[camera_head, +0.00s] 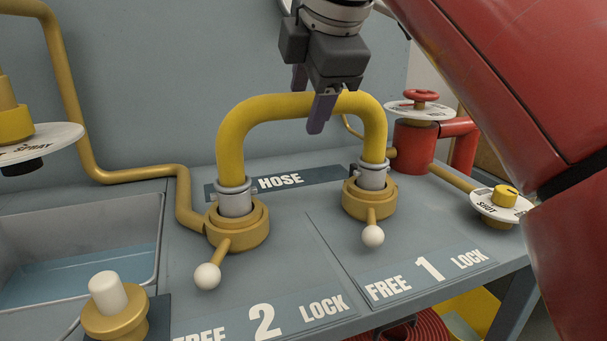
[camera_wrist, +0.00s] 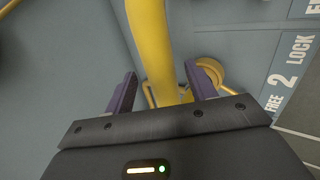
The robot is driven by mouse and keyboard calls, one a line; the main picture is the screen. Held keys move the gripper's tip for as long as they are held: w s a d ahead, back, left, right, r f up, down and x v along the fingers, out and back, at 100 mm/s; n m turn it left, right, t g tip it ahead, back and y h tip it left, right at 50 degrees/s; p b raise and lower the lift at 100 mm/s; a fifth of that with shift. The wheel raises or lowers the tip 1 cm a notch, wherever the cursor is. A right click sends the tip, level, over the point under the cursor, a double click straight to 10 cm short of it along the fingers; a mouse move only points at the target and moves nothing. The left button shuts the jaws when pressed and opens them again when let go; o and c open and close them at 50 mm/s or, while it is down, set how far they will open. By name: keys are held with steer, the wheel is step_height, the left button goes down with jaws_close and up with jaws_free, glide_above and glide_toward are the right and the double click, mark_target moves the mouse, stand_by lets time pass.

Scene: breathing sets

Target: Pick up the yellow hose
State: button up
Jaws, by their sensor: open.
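The yellow hose (camera_head: 300,108) is an upside-down U standing in two brass sockets on the grey bench. Its left end is in the socket (camera_head: 237,225) by the label 2, and its right end in the socket (camera_head: 369,200) by the label 1. Each socket has a lever with a white ball. My gripper (camera_head: 311,98) is at the top of the arch, pointing down, with one finger in front of the hose and one behind. In the wrist view the hose (camera_wrist: 152,40) runs between the open, purple-sided fingers (camera_wrist: 160,92). I cannot tell whether they touch it.
A sink (camera_head: 80,245) and a brass knob with white top (camera_head: 115,305) are at left. A red valve (camera_head: 418,135) and a yellow knob on a white dial (camera_head: 503,197) are at right. A wall stands close behind the hose.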

steer(key=x, duration=0.3)
steer(key=shift+f, duration=0.15)
steer(key=shift+c, duration=0.4)
jaws_close()
